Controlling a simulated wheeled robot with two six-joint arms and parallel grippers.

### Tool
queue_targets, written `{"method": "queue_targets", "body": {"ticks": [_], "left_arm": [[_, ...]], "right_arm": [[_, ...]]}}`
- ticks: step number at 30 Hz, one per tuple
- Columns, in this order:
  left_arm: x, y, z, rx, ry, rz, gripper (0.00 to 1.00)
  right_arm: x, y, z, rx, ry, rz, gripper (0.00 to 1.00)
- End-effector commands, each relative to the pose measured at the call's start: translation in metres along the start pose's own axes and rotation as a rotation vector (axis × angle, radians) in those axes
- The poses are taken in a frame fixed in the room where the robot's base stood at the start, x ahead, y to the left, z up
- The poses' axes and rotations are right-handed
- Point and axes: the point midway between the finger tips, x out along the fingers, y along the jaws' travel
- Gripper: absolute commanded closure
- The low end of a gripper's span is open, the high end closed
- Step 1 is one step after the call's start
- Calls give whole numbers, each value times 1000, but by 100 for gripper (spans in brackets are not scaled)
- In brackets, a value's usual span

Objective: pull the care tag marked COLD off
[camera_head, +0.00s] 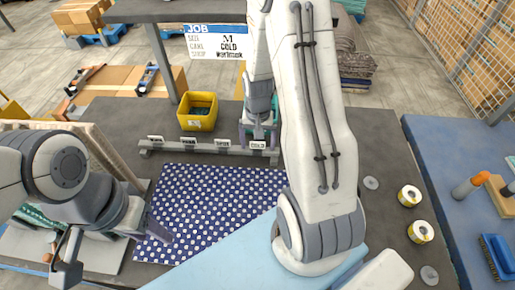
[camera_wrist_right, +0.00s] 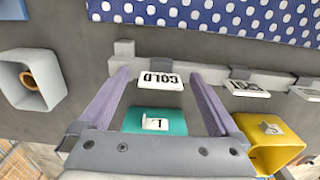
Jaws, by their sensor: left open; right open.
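The COLD care tag (camera_head: 257,145) is a small white plate at the right end of a grey rail (camera_head: 205,148). My right gripper (camera_head: 259,134) is open just behind it. In the right wrist view the COLD tag (camera_wrist_right: 160,80) lies between the two spread purple fingers, near their tips, with a gap on each side. Other white tags stand along the rail to its left in the head view.
A job sign (camera_head: 218,42) reads size M, care COLD. A yellow bin (camera_head: 198,112) stands behind the rail; a teal bin (camera_wrist_right: 175,115) marked L is beneath my right gripper. Tape rolls (camera_head: 410,195) lie at right. My right arm hides part of the bench.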

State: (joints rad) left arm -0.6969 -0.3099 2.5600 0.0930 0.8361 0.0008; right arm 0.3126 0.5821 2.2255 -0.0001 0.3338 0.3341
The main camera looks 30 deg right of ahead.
Motion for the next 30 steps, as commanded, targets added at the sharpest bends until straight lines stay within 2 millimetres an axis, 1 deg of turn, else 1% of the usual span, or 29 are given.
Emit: {"method": "queue_targets", "body": {"ticks": [2, 5, 6, 8, 9, 17, 30], "left_arm": [[0, 0, 0, 0, 0, 0, 50], [0, 0, 0, 0, 0, 0, 50], [0, 0, 0, 0, 0, 0, 50], [0, 0, 0, 0, 0, 0, 50], [0, 0, 0, 0, 0, 0, 50], [-1, 0, 0, 0, 0, 0, 50], [-9, 1, 0, 0, 0, 0, 50]], "right_arm": [[0, 0, 0, 0, 0, 0, 3], [0, 0, 0, 0, 0, 0, 37], [0, 0, 0, 0, 0, 0, 52], [0, 0, 0, 0, 0, 0, 75], [0, 0, 0, 0, 0, 0, 84], [-1, 0, 0, 0, -1, 0, 84], [-10, 0, 0, 0, 0, 0, 84]]}}
